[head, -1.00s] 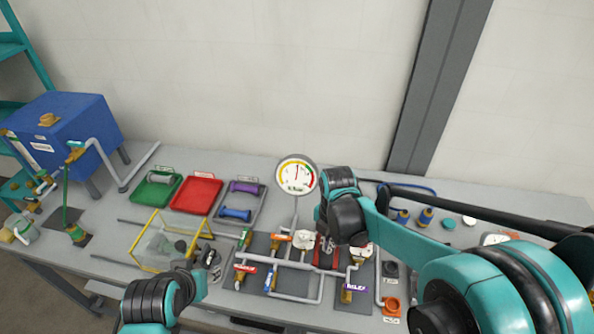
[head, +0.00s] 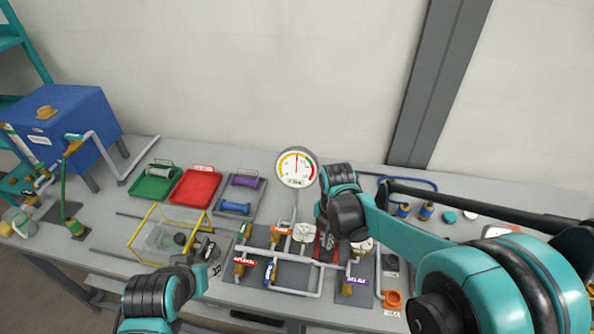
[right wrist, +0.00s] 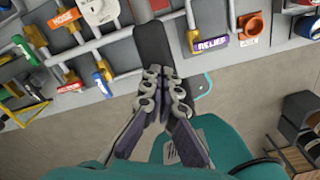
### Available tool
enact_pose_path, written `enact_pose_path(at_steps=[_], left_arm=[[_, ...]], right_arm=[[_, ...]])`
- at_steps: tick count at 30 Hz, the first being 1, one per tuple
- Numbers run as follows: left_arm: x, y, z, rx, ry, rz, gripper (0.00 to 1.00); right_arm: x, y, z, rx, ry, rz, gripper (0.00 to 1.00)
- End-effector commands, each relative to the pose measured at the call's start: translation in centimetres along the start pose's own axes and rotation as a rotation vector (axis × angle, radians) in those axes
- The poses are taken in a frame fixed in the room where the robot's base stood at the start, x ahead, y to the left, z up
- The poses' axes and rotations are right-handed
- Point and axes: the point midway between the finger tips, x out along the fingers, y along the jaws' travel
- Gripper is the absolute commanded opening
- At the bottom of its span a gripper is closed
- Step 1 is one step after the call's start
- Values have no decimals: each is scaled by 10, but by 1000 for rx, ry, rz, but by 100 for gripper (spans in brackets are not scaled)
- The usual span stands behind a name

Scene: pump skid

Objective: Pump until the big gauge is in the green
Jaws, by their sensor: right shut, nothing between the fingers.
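The big gauge (head: 297,168) stands upright on a thin post behind the pipework, with a white face and a coloured band. Its needle points almost straight up; which colour it touches is too small to tell. My right gripper (head: 328,238) points down over the pipe panel, partly hidden by its wrist. In the right wrist view it (right wrist: 166,78) is shut and empty, its tips against or just above a dark bar (right wrist: 152,48), likely the pump handle; contact is unclear. My left gripper (head: 204,268) is low on the left, its fingers unclear.
Labelled valves and pipes, including a purple RELIEF tag (right wrist: 211,44), surround the right gripper. A clear yellow-edged box (head: 165,238), green tray (head: 153,187) and red tray (head: 195,190) lie left. A blue tank (head: 62,130) stands far left.

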Motion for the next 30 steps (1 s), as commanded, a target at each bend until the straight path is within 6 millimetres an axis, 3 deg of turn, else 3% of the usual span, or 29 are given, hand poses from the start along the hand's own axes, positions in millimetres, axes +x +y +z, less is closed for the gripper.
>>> enact_pose_path(at_steps=[25, 30], left_arm=[[53, 0, 38, 0, 0, 0, 40], [52, 0, 37, 0, 0, 0, 40]], right_arm=[[76, 0, 1, 0, -1, 1, 0], [76, 0, 1, 0, -2, 0, 0]])
